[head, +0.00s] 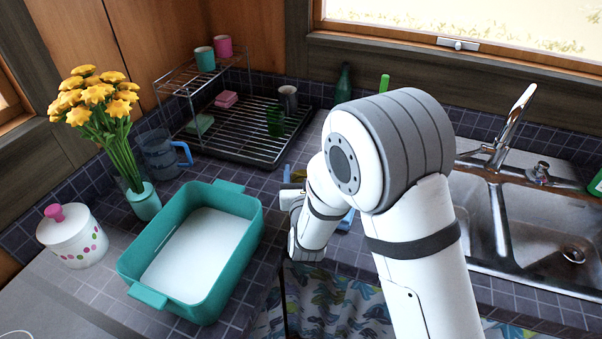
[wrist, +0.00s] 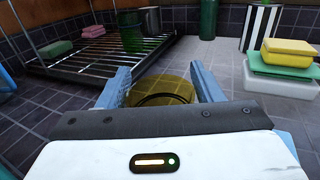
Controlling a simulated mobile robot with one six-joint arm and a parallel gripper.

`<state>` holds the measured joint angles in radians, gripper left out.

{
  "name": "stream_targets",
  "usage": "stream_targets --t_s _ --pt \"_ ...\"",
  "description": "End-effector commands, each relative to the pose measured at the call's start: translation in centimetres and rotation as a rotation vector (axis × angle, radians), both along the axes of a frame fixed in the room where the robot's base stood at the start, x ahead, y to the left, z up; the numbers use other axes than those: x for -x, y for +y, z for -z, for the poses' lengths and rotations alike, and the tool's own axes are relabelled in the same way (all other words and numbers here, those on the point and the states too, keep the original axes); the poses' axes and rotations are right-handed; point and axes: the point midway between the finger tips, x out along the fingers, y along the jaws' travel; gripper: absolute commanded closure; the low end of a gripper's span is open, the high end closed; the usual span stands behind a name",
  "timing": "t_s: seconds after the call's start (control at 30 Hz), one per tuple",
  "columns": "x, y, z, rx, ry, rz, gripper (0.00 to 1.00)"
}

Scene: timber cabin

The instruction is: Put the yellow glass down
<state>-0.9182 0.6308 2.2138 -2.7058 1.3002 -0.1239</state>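The yellow glass (wrist: 162,88) is see-through and sits between the two blue fingers of my gripper (wrist: 162,90) in the wrist view. The fingers look closed against its sides. Dark tiled counter shows through and beyond it; I cannot tell whether its base touches the counter. In the head view my gripper (head: 293,180) is over the counter between the teal basin and the sink, partly hidden by my arm. A small yellow patch of the glass (head: 298,174) shows there.
A wire dish rack (head: 245,150) holds a green glass (head: 276,120) and a grey mug (head: 288,98). A teal basin (head: 255,225) stands left of my gripper; the sink (head: 550,220) is right. Yellow and green sponges (wrist: 288,58) lie stacked at the right. Tiles ahead are clear.

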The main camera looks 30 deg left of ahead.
Motion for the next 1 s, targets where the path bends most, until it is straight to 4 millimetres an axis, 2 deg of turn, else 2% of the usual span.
stream_targets --t_s 0.03,0.17,0.5,0.67,1.0 --pt "0.0 0.0 0.0 0.000 0.000 0.000 0.36" --pt "0.0 0.0 0.0 0.000 0.000 -0.001 0.25" --pt "0.0 0.1 -0.6 0.000 0.000 -0.001 0.25" --pt "2.5 -1.2 -0.1 0.000 0.001 -0.003 0.25" --pt "8.7 -4.5 -0.2 0.000 0.001 -0.005 0.25"
